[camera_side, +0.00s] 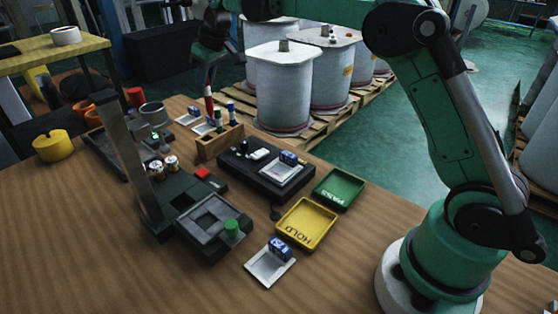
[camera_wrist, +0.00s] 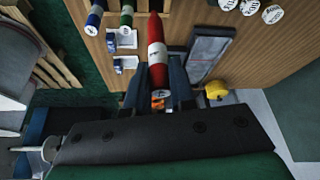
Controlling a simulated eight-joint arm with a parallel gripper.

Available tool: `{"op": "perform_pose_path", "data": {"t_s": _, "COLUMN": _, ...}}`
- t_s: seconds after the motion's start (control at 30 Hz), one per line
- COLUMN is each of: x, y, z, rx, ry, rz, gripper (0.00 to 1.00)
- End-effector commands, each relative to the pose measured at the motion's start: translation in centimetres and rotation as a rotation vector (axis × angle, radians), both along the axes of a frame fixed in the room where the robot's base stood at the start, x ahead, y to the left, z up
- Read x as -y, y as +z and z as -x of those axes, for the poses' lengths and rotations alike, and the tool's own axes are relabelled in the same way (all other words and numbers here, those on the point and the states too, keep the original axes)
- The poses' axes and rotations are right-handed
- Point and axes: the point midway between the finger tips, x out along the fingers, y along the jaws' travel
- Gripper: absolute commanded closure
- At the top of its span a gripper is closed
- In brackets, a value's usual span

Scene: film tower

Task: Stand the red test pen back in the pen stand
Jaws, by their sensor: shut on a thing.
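The red test pen (camera_side: 209,104) is held upright in my gripper (camera_side: 208,86), with a white band on its red body. In the wrist view the red pen (camera_wrist: 157,65) sits between the two dark fingers, its white-labelled end toward the camera. The wooden pen stand (camera_side: 218,143) is just below the pen in the side view. A blue pen (camera_side: 231,112) and a green pen (camera_side: 219,121) stand in it; the wrist view shows the blue pen (camera_wrist: 95,18) and green pen (camera_wrist: 127,14) left of the red one. I cannot tell whether the red pen's lower end touches the stand.
A dark test box (camera_side: 265,170) sits right of the stand. A green PASS tray (camera_side: 339,189) and yellow HOLD tray (camera_side: 306,224) lie nearer. A dark fixture with a tall post (camera_side: 125,150) stands on the left. Large white spools (camera_side: 285,90) stand behind the table.

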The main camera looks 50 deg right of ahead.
Motion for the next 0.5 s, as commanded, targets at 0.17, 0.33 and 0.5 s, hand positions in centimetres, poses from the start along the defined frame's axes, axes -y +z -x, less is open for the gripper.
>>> {"op": "perform_pose_path", "data": {"t_s": 0.17, "x": -0.6, "y": -1.0, "z": -1.8, "rx": 0.002, "ry": 0.0, "rz": -0.001, "gripper": 1.0}}
{"op": "perform_pose_path", "data": {"t_s": 0.33, "x": -0.8, "y": -1.7, "z": -2.3, "rx": 0.002, "ry": 0.0, "rz": -0.001, "gripper": 1.0}}
{"op": "perform_pose_path", "data": {"t_s": 0.5, "x": -0.8, "y": -2.9, "z": -2.3, "rx": 0.002, "ry": 0.0, "rz": -0.001, "gripper": 1.0}}
